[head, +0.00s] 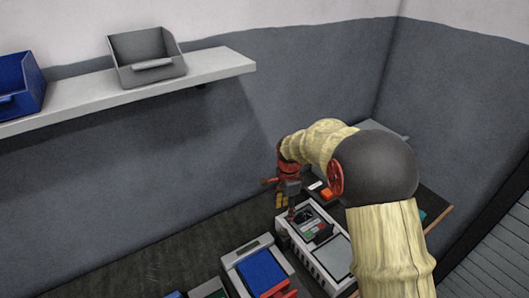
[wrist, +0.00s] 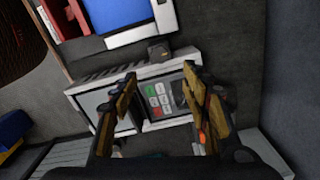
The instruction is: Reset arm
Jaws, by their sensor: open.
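My arm, in a pale yellow cover with a dark grey elbow, reaches across the right half of the head view. My gripper (head: 284,204) hangs pointing down over the far end of a light grey device (head: 330,257) with a keypad and a pale panel. In the wrist view my gripper (wrist: 160,74) shows two brown, worn-looking fingers spread apart with nothing between them. Behind them is the same device (wrist: 90,101), with green, red and white keys. I cannot tell whether a fingertip touches it.
A second device (head: 241,259) with a blue panel stands left of the first. A small box with an orange part (head: 326,193) is behind the gripper. A wall shelf (head: 220,64) holds a grey bin (head: 146,58) and a blue bin (head: 17,85). The wall is close behind the worktop.

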